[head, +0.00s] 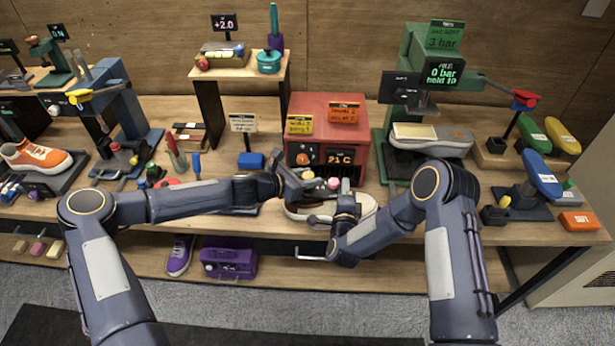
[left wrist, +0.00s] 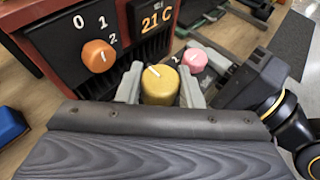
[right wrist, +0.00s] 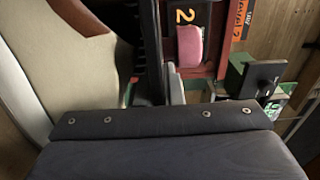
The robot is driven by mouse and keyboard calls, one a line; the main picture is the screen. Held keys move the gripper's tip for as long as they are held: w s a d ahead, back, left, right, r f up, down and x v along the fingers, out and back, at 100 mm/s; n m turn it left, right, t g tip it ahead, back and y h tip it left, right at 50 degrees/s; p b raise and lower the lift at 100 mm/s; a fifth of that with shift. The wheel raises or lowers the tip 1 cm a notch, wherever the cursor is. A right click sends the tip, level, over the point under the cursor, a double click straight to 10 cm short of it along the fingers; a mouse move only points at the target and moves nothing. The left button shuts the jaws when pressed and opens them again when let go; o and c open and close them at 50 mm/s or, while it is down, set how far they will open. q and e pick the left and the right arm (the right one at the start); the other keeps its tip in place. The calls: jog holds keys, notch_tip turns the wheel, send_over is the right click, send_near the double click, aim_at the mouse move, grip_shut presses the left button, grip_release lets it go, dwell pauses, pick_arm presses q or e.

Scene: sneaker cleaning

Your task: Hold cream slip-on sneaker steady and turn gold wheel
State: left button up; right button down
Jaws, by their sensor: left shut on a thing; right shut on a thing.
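The cream slip-on sneaker (head: 361,203) lies at the table's front edge, below the red heater box (head: 326,113), partly hidden by both my grippers. Its cream and tan side fills the left of the right wrist view (right wrist: 85,60). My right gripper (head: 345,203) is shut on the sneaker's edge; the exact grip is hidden. In the head view my left gripper (head: 303,183) reaches in front of the box.
Beside the gold wheel are a pink knob (left wrist: 194,60) and an orange knob (left wrist: 98,56). A green press (head: 420,60) with a grey shoe (head: 432,138) stands to the right. A blue block (head: 251,161) lies left of the box.

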pick_arm(q)
jog(key=m+g+h, duration=0.2)
jog(key=m+g, duration=0.1)
jog(key=shift+w+m+g, duration=0.15)
jog(key=shift+m+g, duration=0.15)
pick_arm(e)
jog(key=shift+a, duration=0.1)
pick_arm(q)
jog(key=shift+m+g+h, duration=0.6)
jog(key=shift+m+g, duration=1.3)
jog(key=shift+g, duration=0.5)
jog(key=o, duration=1)
jog(key=shift+c, duration=0.2)
jog(key=v, duration=1.2)
jog(key=shift+f, duration=0.1)
